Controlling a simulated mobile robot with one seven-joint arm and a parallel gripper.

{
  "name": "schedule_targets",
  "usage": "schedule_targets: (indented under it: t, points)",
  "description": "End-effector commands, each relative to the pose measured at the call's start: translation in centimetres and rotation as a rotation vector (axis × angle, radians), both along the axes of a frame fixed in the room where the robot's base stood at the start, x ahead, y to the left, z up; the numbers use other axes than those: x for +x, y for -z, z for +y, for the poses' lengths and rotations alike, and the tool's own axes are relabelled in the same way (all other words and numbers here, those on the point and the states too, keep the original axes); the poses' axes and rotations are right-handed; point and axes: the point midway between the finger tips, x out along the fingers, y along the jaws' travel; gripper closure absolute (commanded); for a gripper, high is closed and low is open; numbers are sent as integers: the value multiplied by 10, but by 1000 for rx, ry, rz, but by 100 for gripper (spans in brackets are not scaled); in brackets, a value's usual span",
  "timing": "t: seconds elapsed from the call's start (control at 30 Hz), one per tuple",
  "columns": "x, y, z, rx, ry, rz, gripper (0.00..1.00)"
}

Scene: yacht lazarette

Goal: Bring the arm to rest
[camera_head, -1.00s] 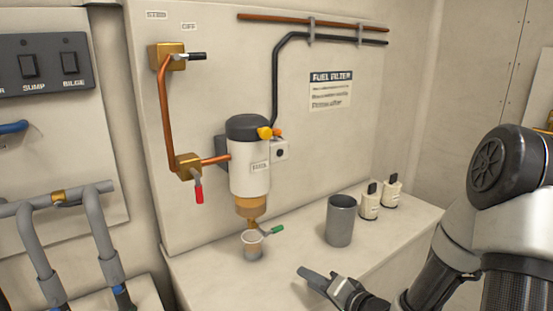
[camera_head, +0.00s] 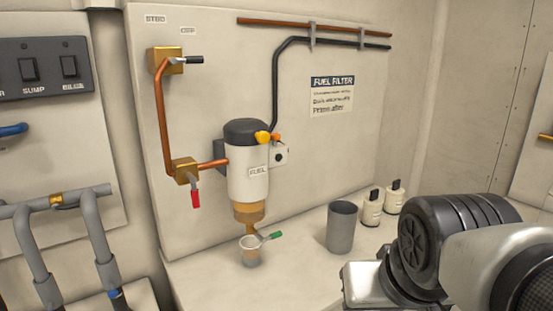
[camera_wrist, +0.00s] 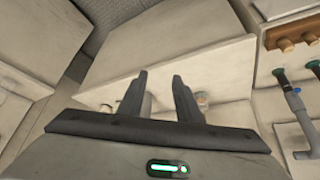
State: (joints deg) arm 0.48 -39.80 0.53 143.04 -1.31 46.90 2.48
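My gripper (camera_wrist: 158,76) shows in the wrist view with its two dark fingers apart and nothing visible between them. It is out of sight in the head view, where bulky grey and black links of my arm fill the lower right. The fingers stand in front of the pale bench front (camera_wrist: 205,50) in the wrist view; their exact distance from it is hard to tell.
A fuel filter (camera_head: 248,185) hangs on the panel above a small cup (camera_head: 250,252) on the bench. A grey canister (camera_head: 341,228) and two small white bottles (camera_head: 372,210) stand at right. Pipes with a manifold (camera_head: 60,199) are at left.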

Motion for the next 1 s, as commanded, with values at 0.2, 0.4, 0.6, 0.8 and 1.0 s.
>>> schedule_targets:
  t: [0.2, 0.4, 0.6, 0.8, 1.0]
  points:
    - [-22, -42, 5, 8, -36, 31, 68]
    - [-21, -89, 4, 8, -35, 31, 68]
    - [-21, -146, 4, 7, -33, 31, 68]
    - [-21, -170, 4, 7, -33, 31, 68]
    - [-21, -168, 4, 7, -33, 30, 68]
